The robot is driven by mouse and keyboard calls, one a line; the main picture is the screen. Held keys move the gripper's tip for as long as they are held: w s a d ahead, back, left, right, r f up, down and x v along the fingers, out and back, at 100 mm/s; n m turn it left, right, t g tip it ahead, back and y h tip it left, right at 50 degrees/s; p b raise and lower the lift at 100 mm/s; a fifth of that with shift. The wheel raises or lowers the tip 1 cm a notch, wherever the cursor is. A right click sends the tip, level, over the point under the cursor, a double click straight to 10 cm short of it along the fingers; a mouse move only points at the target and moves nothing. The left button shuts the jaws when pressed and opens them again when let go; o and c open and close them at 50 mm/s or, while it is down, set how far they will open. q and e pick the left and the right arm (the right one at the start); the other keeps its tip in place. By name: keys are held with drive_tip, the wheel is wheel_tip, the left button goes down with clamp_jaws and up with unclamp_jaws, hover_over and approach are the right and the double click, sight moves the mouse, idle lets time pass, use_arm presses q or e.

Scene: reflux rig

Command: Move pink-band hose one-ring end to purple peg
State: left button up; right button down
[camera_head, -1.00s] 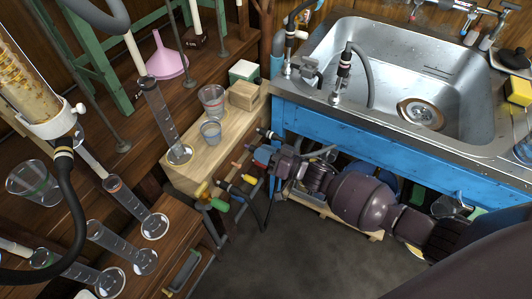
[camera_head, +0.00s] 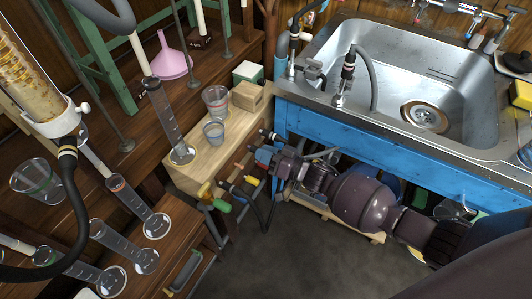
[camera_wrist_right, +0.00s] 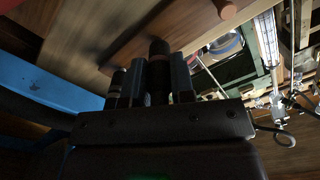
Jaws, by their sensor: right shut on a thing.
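My right gripper (camera_head: 264,148) reaches in from the right, below the sink's blue front edge. Its jaws are shut on a dark hose end (camera_wrist_right: 159,72), which stands between the fingers in the right wrist view. A pale ring shows on this end; I cannot make out a pink band. A black hose (camera_head: 262,212) hangs in a loop below the gripper. Coloured pegs, including an orange one (camera_head: 238,167) and a green one (camera_head: 220,206), stick out along the wooden bench's front. I cannot pick out a purple peg. My left gripper is out of view.
A wooden bench (camera_head: 208,163) beside the gripper carries two beakers and a tall cylinder. The steel sink (camera_head: 395,45) with its blue front (camera_head: 400,148) stands close above my right arm. The floor (camera_head: 300,262) is clear.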

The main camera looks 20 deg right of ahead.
drive_tip(key=c, duration=0.9)
unclamp_jaws()
use_arm(q)
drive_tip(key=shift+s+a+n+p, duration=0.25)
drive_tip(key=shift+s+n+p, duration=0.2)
drive_tip(key=shift+p, duration=0.6)
use_arm(e)
drive_tip(key=shift+v, duration=5.45)
